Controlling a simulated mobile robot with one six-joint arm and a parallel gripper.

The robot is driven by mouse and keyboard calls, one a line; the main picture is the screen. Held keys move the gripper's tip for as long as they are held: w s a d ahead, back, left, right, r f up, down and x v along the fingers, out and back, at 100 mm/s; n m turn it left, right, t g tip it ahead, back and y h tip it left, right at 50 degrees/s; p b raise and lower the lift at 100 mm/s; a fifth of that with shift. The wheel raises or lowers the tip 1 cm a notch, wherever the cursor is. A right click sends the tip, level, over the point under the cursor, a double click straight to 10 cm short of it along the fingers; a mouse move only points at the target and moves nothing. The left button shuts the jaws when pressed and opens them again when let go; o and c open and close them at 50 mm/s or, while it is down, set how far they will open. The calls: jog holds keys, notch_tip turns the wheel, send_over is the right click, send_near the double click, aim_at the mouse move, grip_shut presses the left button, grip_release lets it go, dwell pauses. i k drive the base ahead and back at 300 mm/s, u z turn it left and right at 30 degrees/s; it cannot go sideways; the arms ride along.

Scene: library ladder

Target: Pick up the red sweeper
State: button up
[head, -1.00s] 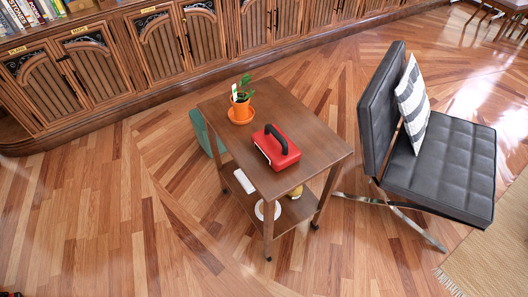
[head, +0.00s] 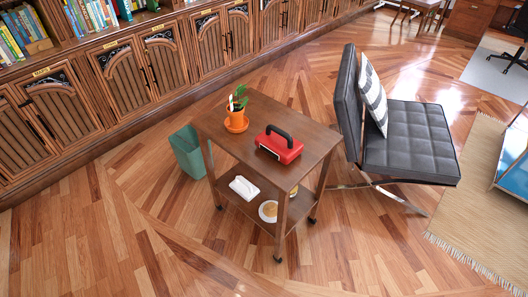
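The red sweeper (head: 281,148) is a red box-like body with a black arched handle on top. It rests on the top board of a brown wooden cart (head: 293,172), right of a small potted plant. Nothing is seen touching its handle. My gripper is not in the head view.
An orange pot (head: 237,121) stands on the cart top, with a white object (head: 243,188) and a plate (head: 268,211) on the lower shelf. A green bin (head: 188,152) stands left of the cart, a black chair (head: 408,140) right. Floor in front is clear.

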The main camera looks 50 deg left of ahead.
aim_at(274, 141)
jog(key=k, duration=0.9)
jog(key=u, duration=2.3)
jog(key=i, duration=0.55)
jog(key=z, duration=0.1)
